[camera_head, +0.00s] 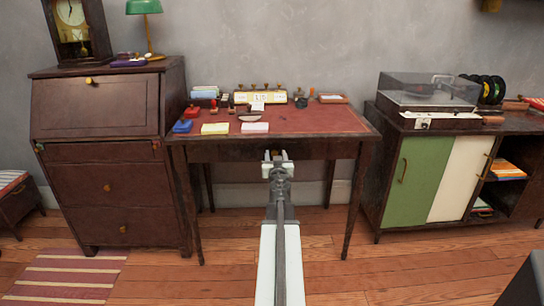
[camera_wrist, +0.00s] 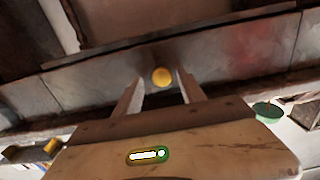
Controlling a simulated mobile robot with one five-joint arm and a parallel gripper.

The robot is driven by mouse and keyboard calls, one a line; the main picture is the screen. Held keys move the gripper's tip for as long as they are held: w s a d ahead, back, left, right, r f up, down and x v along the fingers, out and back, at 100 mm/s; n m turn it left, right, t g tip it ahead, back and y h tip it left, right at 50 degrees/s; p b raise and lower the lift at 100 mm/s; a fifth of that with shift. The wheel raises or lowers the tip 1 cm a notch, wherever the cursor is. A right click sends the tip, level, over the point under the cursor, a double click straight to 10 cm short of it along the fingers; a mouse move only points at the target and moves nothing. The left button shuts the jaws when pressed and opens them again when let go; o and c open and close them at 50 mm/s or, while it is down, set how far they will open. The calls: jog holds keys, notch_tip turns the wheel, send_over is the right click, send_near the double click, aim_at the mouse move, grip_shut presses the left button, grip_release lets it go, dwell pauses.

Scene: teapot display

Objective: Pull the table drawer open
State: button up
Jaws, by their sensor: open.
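The dark wooden table (camera_head: 325,121) with a reddish top stands against the wall in the head view. Its drawer front (camera_head: 225,152) lies under the front edge and looks flush with the frame. In the wrist view the drawer front (camera_wrist: 95,85) runs across the picture, with a round yellow knob (camera_wrist: 162,77) on it. My gripper (camera_head: 277,156) is in front of the drawer in the head view and hides the knob there. In the wrist view my gripper (camera_wrist: 160,84) is open, its fingers to the left and right of the knob. I cannot tell how deep the knob sits between them.
Stamps, pads and papers (camera_head: 255,127) lie on the tabletop. A dark bureau (camera_head: 105,185) stands close on the left, and a cabinet (camera_head: 425,180) with a record player (camera_head: 430,95) stands on the right. The wooden floor (camera_head: 340,270) before the table is clear.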

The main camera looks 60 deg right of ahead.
jog(key=shift+a, duration=0.1)
jog(key=shift+w, duration=0.15)
grip_shut()
jog(key=shift+w+a, duration=0.1)
dwell(0.9)
